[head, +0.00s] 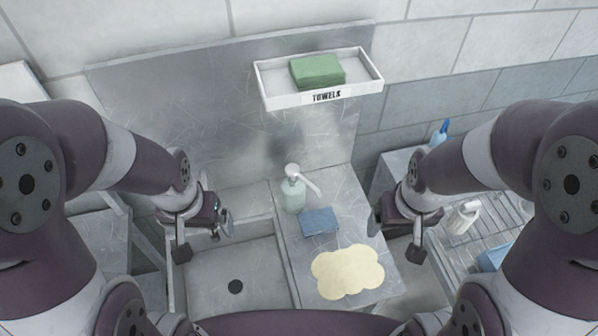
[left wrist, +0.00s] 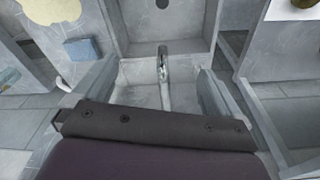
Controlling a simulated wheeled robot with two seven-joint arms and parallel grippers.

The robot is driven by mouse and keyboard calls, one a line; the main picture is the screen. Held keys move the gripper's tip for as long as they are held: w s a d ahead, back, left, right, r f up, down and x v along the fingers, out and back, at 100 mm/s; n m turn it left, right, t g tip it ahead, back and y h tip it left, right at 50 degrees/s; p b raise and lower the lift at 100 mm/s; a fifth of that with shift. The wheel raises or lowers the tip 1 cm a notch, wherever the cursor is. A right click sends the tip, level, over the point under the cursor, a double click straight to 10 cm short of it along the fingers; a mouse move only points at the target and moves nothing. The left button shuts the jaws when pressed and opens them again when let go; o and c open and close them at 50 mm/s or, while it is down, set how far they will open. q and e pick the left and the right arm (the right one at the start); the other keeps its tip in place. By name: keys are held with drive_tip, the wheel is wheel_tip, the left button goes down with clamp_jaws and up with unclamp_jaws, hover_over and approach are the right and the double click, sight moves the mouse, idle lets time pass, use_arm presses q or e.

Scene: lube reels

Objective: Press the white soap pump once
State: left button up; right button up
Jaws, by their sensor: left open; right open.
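The white soap pump (head: 292,172) tops a pale green bottle (head: 292,196) that stands upright on the metal counter right of the sink. Its long spout points to the lower right. My left gripper (head: 205,243) is open and empty above the left side of the sink, left of the bottle and apart from it. In the left wrist view, its two fingers (left wrist: 158,95) are spread with nothing held between them. My right gripper (head: 396,240) is open and empty at the counter's right edge, apart from the bottle.
A blue sponge (head: 319,221) lies just in front of the bottle, near a cream cloth or mat (head: 347,271). The sink basin (head: 240,265) is empty. A white towel tray (head: 282,101) with green towels (head: 317,71) is on the back wall. A wire rack (head: 480,240) stands right.

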use_arm(q)
clamp_jaws()
idle(1.5)
